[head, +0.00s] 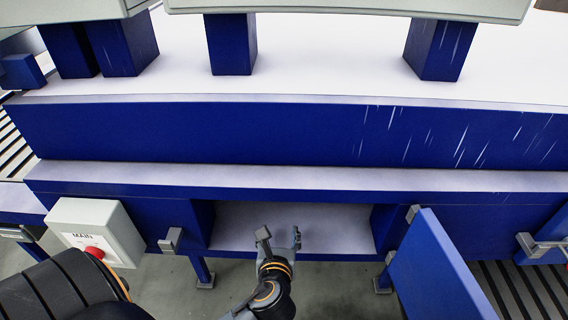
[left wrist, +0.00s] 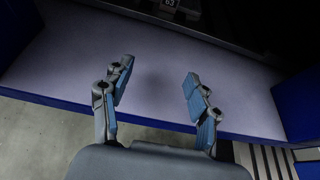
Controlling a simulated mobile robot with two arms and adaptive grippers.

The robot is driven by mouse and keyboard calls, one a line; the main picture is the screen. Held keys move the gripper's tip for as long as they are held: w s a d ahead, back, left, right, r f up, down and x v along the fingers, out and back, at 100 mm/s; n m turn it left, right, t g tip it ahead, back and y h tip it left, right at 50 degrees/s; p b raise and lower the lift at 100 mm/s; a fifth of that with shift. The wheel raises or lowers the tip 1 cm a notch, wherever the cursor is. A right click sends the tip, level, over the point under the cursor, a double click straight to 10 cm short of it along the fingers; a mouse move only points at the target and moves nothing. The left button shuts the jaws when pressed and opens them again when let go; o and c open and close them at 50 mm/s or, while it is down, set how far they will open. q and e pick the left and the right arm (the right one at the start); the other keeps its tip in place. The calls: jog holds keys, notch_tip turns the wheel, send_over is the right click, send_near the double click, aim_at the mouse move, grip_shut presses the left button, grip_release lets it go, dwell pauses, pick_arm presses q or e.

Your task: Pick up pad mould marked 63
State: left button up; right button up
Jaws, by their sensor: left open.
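A small plate with the number 63 (left wrist: 170,3) shows at the top edge of the left wrist view, on something dark at the back of the pale compartment floor (left wrist: 150,65). The mould's shape is cut off by the frame and lost in shadow. My left gripper (head: 280,238) is open and empty at the mouth of the compartment in the head view. In the left wrist view its fingers (left wrist: 157,78) are apart over the front of the floor, with the marked plate farther in. My right gripper is in neither view.
The compartment (head: 340,230) lies low in the blue machine frame. A blue door (head: 437,270) stands open to its right. A grey box with a red button (head: 95,235) is at the left. The compartment floor between the fingers and the back is clear.

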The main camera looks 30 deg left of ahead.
pick_arm(q)
jog(key=w+a, duration=0.2)
jog(key=w, duration=0.2)
jog(key=w+a+p, duration=0.1)
jog(key=w+a, duration=0.1)
jog(key=w, duration=0.1)
jog(key=w+a+p, duration=0.1)
jog(key=w+a, duration=0.2)
jog(key=w, duration=0.1)
jog(key=shift+w+r, duration=0.2)
jog(key=shift+w, duration=0.1)
jog(key=shift+w+a+p, duration=0.35)
jog(key=shift+w+a, duration=0.1)
jog(key=shift+w, duration=0.3)
jog(key=x, duration=0.5)
jog(key=shift+w+r, duration=0.15)
jog(key=shift+r, duration=0.25)
grip_shut()
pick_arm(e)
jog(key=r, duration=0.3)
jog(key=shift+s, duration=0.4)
